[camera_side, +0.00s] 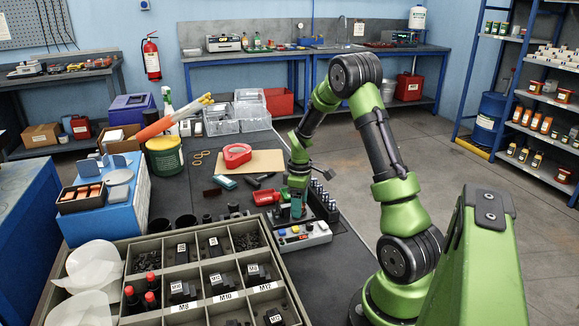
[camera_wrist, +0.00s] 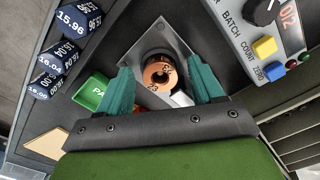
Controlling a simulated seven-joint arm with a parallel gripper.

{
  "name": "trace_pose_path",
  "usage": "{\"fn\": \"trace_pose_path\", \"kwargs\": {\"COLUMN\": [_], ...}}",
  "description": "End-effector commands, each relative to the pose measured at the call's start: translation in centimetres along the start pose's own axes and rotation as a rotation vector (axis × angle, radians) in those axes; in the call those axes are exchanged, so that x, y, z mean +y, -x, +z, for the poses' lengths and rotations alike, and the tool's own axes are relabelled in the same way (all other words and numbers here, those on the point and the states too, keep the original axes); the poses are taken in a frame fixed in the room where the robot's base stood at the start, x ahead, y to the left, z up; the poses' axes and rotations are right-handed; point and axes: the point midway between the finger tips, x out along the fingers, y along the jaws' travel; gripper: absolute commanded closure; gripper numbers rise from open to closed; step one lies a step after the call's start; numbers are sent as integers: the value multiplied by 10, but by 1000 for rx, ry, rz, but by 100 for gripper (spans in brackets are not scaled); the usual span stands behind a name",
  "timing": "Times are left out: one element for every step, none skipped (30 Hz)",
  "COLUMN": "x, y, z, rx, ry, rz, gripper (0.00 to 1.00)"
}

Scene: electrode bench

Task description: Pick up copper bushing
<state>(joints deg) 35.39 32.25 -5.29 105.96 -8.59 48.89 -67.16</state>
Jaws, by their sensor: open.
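The copper bushing (camera_wrist: 158,76) shows in the wrist view as an orange-brown ring with a dark hole and dark digits on its face. It sits on a grey diamond-shaped plate (camera_wrist: 178,40). My gripper (camera_wrist: 165,84) is open, its two teal fingers on the left and right of the bushing with gaps visible. Nothing is seen held. In the side view my gripper (camera_side: 297,208) points down at the bench beside the button box; the bushing cannot be made out there, hidden by the fingers. Its height over the bushing is hard to judge.
The button box (camera_side: 302,237) stands close in front of my gripper. Dark labelled plugs (camera_wrist: 72,20) stand on the left in the wrist view, near a green tray (camera_wrist: 96,92) marked "PA". A compartment tray (camera_side: 205,262) of parts and a red bin (camera_side: 265,197) are nearby.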

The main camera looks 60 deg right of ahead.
Motion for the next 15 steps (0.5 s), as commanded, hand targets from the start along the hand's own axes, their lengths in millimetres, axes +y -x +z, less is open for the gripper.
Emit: {"fn": "trace_pose_path", "kwargs": {"x": [0, 0, 0, 0, 0, 0, 0, 0, 0, 0, 0, 0, 0, 0, 0], "y": [0, 0, 0, 0, 0, 0, 0, 0, 1, 1, 1, 1, 1, 1, 1], "z": [0, 0, 0, 0, 0, 0, 0, 0, 0, 0, 0, 0, 0, 0, 0], "rx": [0, 0, 0, 0, 0, 0, 0, 0, 0, 0, 0, 0, 0, 0, 0], "ry": [0, 0, 0, 0, 0, 0, 0, 0, 0, 0, 0, 0, 0, 0, 0], "rz": [0, 0, 0, 0, 0, 0, 0, 0, 0, 0, 0, 0, 0, 0, 0], "gripper": [33, 33, 33, 35, 39, 45, 50, 55, 61, 65, 70, 76, 81, 85, 91]}}
